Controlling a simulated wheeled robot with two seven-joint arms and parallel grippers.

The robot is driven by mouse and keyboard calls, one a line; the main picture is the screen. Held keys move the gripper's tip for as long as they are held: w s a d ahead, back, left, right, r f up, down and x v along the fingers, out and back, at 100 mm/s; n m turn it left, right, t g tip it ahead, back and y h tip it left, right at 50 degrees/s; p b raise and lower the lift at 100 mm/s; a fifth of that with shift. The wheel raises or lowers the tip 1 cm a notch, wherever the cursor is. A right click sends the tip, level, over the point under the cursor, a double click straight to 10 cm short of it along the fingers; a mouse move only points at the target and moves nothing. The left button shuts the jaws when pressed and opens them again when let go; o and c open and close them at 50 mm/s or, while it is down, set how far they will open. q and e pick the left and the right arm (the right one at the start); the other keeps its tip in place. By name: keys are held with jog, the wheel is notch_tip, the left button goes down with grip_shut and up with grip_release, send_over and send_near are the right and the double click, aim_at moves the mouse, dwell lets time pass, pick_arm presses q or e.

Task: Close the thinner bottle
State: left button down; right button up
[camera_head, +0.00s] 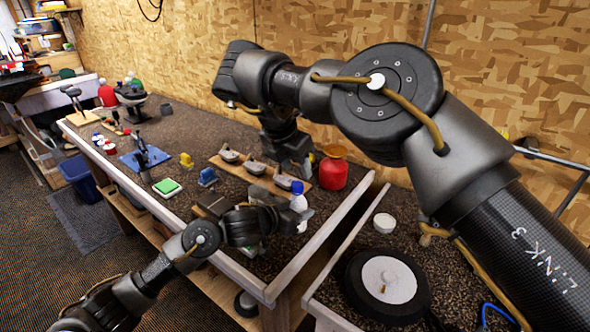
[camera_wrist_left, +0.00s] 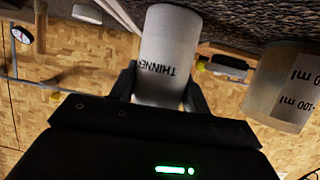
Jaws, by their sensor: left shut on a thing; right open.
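The white thinner bottle (camera_head: 299,204) stands near the right end of the workbench, with a blue cap (camera_head: 297,187) showing at its top. In the left wrist view the bottle (camera_wrist_left: 166,50) reads "THINNER" and appears upside down. My left gripper (camera_head: 291,215) is shut around the bottle, with a finger on each side. The bottle's top end is hidden by the gripper body in the wrist view. My right gripper (camera_head: 299,170) is open and points down just above the blue cap. I cannot tell whether it touches the cap or how firmly the cap sits.
A red container (camera_head: 333,174) stands close to the right of the bottle. A wooden board (camera_head: 237,171) with several golf club heads lies behind. A graduated beaker (camera_wrist_left: 283,88) is near the bottle in the wrist view. A black round machine (camera_head: 386,284) is on the right bench.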

pick_arm(q)
jog(key=shift+f, duration=0.15)
pick_arm(e)
jog(key=o, duration=0.5)
pick_arm(q)
jog(key=c, duration=0.6)
grip_release()
pick_arm(e)
jog(key=shift+o, duration=0.2)
jog(key=shift+f, duration=0.1)
pick_arm(q)
jog(key=p+v, duration=0.1)
jog(key=v, duration=0.9)
jog(key=shift+s+a+r, duration=0.2)
jog(key=shift+s+r, duration=0.05)
jog(key=shift+r, duration=0.05)
pick_arm(e)
jog(key=shift+r, duration=0.55)
